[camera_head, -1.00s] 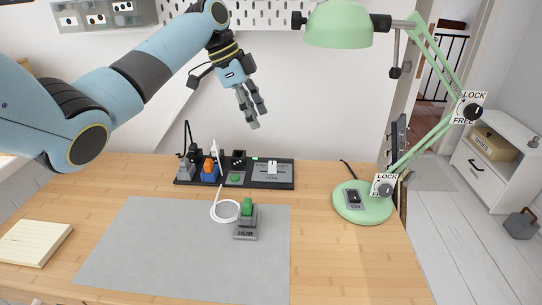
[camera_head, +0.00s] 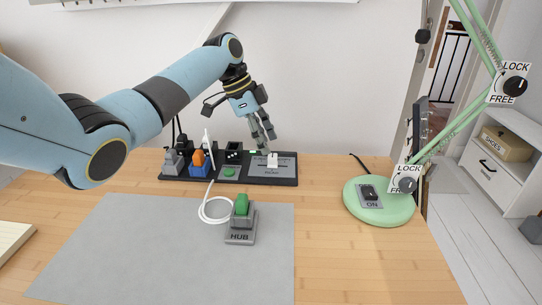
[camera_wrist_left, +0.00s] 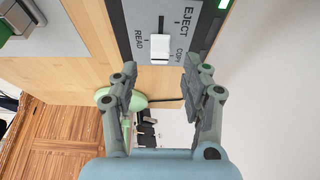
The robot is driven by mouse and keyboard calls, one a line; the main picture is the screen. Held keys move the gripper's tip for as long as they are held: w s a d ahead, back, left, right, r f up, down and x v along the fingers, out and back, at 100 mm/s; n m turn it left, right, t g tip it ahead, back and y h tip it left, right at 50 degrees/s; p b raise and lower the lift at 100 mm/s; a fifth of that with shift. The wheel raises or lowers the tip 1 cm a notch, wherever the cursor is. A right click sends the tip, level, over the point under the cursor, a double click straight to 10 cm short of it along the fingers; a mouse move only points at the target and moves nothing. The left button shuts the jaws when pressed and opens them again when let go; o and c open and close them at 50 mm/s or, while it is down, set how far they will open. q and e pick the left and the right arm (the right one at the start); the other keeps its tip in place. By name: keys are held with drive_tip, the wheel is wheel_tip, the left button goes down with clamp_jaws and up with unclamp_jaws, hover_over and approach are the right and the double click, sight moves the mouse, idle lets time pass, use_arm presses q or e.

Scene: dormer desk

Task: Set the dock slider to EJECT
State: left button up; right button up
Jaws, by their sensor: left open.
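The dock (camera_head: 172,178) is a black strip at the back of the desk. Its grey slider panel (camera_head: 287,171) is at the right end. The white slider knob (camera_head: 272,160) stands near the panel's middle. In the wrist view the knob (camera_wrist_left: 160,48) sits beside the READ and COPY labels, away from EJECT (camera_wrist_left: 186,22); its exact stop is unclear. My left gripper (camera_head: 267,137) is open and empty just above the knob. In the wrist view its fingertips (camera_wrist_left: 160,66) are on either side of the knob's line, apparently short of it. My right gripper is out of view.
An orange-and-blue piece (camera_head: 198,165) and other small items stand on the dock left of the panel. A HUB block (camera_head: 240,232) with a green top sits on the grey mat (camera_head: 165,250). The green lamp's base (camera_head: 385,213) is to the right.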

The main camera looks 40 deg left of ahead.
sight(272, 155)
use_arm(q)
drive_tip(key=x, duration=0.4)
drive_tip(key=shift+w+f+b, duration=0.1)
drive_tip(key=shift+f+b, duration=0.05)
drive_tip(key=shift+b, duration=0.2)
clamp_jaws()
